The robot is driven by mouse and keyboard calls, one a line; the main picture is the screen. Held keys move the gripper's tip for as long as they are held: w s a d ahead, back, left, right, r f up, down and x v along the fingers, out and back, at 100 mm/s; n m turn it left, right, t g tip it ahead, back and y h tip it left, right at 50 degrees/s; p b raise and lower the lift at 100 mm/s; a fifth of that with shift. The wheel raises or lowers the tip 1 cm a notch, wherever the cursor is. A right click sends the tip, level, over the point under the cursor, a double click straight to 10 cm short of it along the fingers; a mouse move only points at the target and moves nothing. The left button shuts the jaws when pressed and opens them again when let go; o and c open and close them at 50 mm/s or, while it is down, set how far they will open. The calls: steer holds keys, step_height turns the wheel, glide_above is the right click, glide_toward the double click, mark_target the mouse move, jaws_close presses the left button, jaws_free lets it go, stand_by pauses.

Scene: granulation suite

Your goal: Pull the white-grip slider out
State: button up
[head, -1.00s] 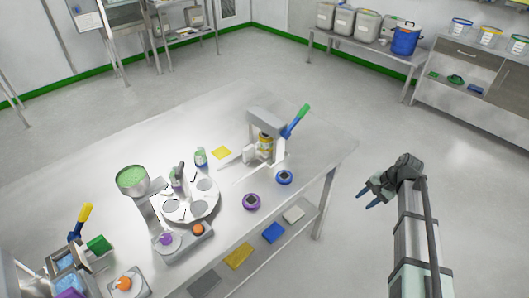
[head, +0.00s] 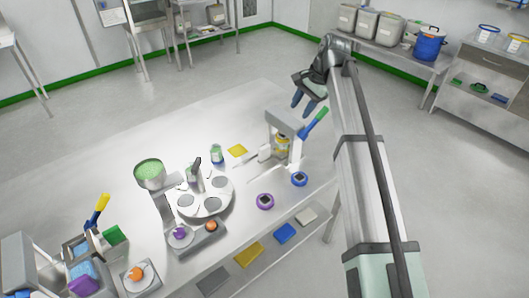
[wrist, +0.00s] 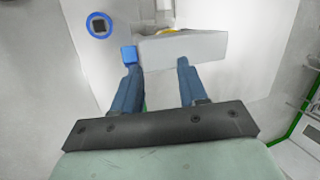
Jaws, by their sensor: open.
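A small bench press with a grey head (head: 284,122) stands near the right end of the steel table. A white block (head: 265,153), which looks like the slider's white grip, is at the left of its base, with thin flat pieces extending left. My gripper (head: 304,107) is open and empty, above and behind the press in the head view. In the wrist view my gripper (wrist: 158,66) has its fingers apart over the grey press head (wrist: 190,50); the slider cannot be clearly made out there.
A round turntable (head: 218,207) and a green-filled hopper (head: 149,173) stand farther left.

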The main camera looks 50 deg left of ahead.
mark_target(264, 146)
steer(key=s+a+f+m+t+h, duration=0.1)
steer(key=s+a+f+t+h, duration=0.15)
steer(key=s+a+f, duration=0.55)
steer(key=shift+g+h, duration=0.25)
steer(key=shift+h, duration=0.1)
steer(key=f, duration=0.3)
steer(key=s+f, duration=0.1)
steer(key=f, duration=0.3)
steer(key=d+f, duration=0.1)
steer(key=f, duration=0.3)
steer(key=shift+s+f, duration=0.1)
steer(key=shift+s, duration=0.1)
steer(key=shift+c, duration=0.2)
jaws_close()
